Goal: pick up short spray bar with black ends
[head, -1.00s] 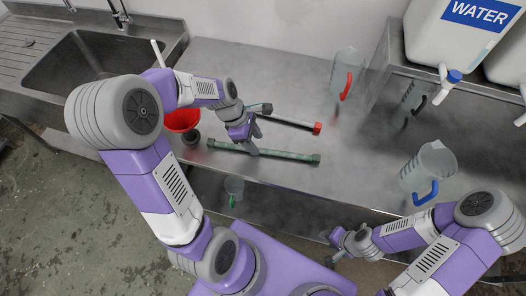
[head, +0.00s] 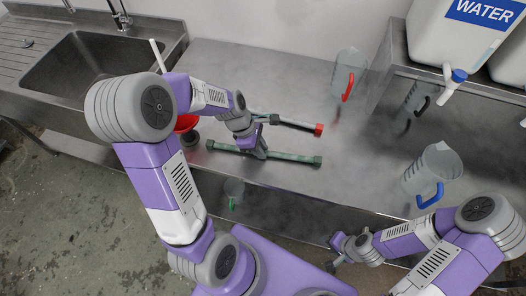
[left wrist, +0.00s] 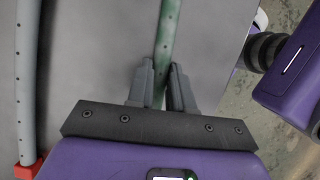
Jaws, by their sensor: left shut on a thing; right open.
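The short spray bar with black ends (head: 290,157) is a green bar with dark ends, lying along the front of the steel counter in the head view. My left gripper (head: 262,154) is shut on it near its middle, from above. In the left wrist view the green bar (left wrist: 168,40) runs between the two fingers of the left gripper (left wrist: 160,92), with small holes along it. My right gripper (head: 333,265) is open and empty, in front of the counter at the lower right, away from the bar.
A grey bar with a red end (head: 297,123) lies just behind, partly hidden by my left arm. A red funnel (head: 186,123) stands left. Jugs with red (head: 349,75) and blue (head: 430,175) handles stand right. A green-handled jug (head: 233,190) is below the counter edge.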

